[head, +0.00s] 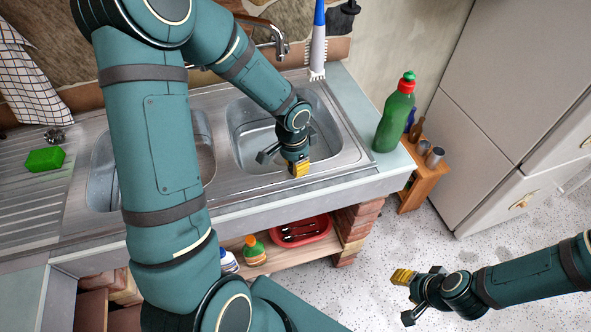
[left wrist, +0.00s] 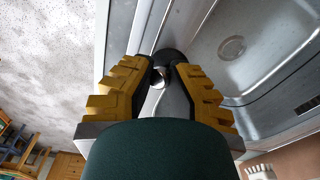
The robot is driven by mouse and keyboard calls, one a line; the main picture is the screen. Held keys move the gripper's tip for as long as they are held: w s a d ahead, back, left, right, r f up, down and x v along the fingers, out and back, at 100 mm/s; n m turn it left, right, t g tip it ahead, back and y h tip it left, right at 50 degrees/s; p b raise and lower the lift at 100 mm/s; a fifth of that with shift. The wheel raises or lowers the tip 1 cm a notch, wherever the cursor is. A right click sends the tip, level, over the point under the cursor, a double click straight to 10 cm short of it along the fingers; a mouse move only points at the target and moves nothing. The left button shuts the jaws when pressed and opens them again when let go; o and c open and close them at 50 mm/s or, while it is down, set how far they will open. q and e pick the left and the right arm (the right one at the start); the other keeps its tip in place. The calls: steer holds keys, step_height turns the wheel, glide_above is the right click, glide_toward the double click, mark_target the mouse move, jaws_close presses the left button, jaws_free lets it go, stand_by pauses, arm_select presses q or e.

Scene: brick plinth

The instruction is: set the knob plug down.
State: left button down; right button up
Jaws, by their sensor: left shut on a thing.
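My left gripper (head: 299,168) is low over the front right part of the steel sink (head: 222,182), at the edge of the right basin. In the left wrist view its yellow fingers (left wrist: 170,75) are shut on the knob plug (left wrist: 171,55), a dark round disc with a shiny metal knob. The plug is over the steel rim beside the basin; I cannot tell whether it touches the metal. In the head view the plug is hidden by the gripper. My right gripper (head: 404,296) is over the floor, away from the sink; its finger opening is unclear.
A green bottle (head: 394,115) with a red cap stands right of the sink. A white-bristled brush with a blue handle (head: 318,45) is behind the right basin, near the tap (head: 279,42). A green sponge (head: 45,159) lies on the drainer. A red tray (head: 300,231) is on the shelf below.

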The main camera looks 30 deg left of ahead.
arm_select(q)
step_height(320, 180, down, 2)
steer(key=shift+s+f, duration=0.1)
steer(key=shift+f, duration=0.15)
steer(key=c, duration=0.7)
jaws_free()
steer(key=shift+d, duration=0.15)
steer(key=shift+r, duration=0.65)
steer(key=r, duration=0.3)
steer(key=r+p, duration=0.1)
steer(key=r, duration=0.3)
steer(key=r+p, duration=0.1)
steer(key=r, duration=0.3)
steer(key=shift+s+a+r, duration=0.1)
steer(key=shift+s+a, duration=0.15)
steer(key=shift+a, duration=0.05)
